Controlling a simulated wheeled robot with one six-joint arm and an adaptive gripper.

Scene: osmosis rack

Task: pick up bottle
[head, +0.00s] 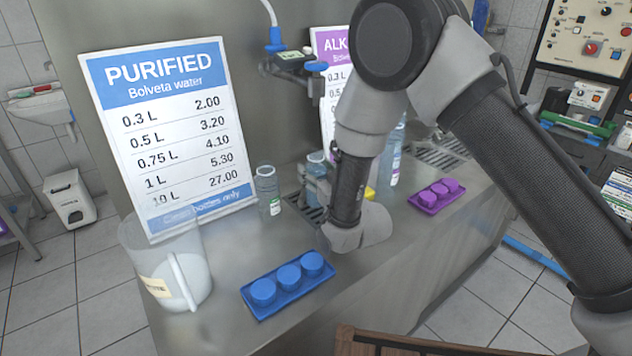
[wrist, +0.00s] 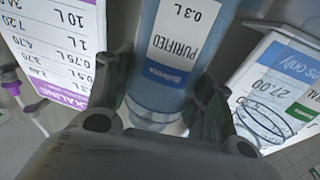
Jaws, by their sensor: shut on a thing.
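In the wrist view, a clear bluish bottle (wrist: 172,75) with a white label reading "PURIFIED 0.3 L" appears upside down between the fingers of my gripper (wrist: 168,105). The gripper is shut on it, one dark finger on each side. I cannot tell whether the bottle's base touches the grate.
Another clear bottle (head: 268,192) stands left on the steel counter (head: 235,265). In front are a blue cap tray (head: 288,284) and a clear tub (head: 170,265). A purple cap tray (head: 437,196) lies right. The purified price sign (head: 165,125) and a dispenser tap (head: 292,62) are behind.

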